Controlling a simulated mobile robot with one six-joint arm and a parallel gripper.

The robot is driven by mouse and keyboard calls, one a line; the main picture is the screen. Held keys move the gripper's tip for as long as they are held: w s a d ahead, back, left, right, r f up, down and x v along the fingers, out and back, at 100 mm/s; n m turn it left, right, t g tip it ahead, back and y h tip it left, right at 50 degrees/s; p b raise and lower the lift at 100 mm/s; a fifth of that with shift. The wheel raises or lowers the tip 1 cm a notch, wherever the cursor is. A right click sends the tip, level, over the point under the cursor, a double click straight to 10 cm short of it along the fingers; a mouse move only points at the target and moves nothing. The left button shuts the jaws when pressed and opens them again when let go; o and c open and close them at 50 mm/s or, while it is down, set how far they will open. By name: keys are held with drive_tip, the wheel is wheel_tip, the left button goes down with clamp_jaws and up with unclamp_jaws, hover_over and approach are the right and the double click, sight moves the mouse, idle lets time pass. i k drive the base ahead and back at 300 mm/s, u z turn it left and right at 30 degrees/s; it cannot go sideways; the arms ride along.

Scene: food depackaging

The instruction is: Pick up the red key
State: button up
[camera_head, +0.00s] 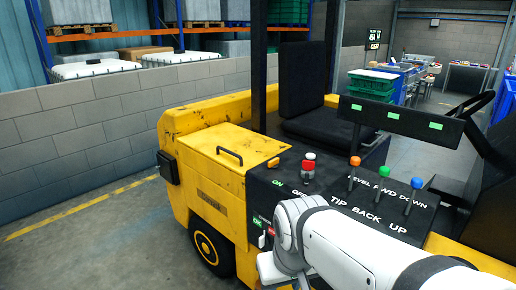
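A yellow forklift-like vehicle (221,165) with a black control panel (345,196) fills the middle of the view. My gripper (271,270) is at the bottom centre, in front of the vehicle's side, below that red piece. My white arm hides most of it and its fingers are not clear.
Levers with orange (355,161), green (384,171) and blue (416,183) knobs rise from the panel. A black seat (318,127) and steering wheel (477,103) are behind. A grey block wall (75,125) stands left; the floor (105,235) before it is clear.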

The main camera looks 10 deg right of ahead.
sight(307, 166)
drive_tip(key=z, duration=0.2)
drive_tip(key=i, duration=1.1)
drive_tip(key=z, duration=0.45)
drive_tip(key=k, duration=0.8)
drive_tip(key=z, duration=0.2)
drive_tip(key=i, duration=0.8)
drive_tip(key=u, duration=0.05)
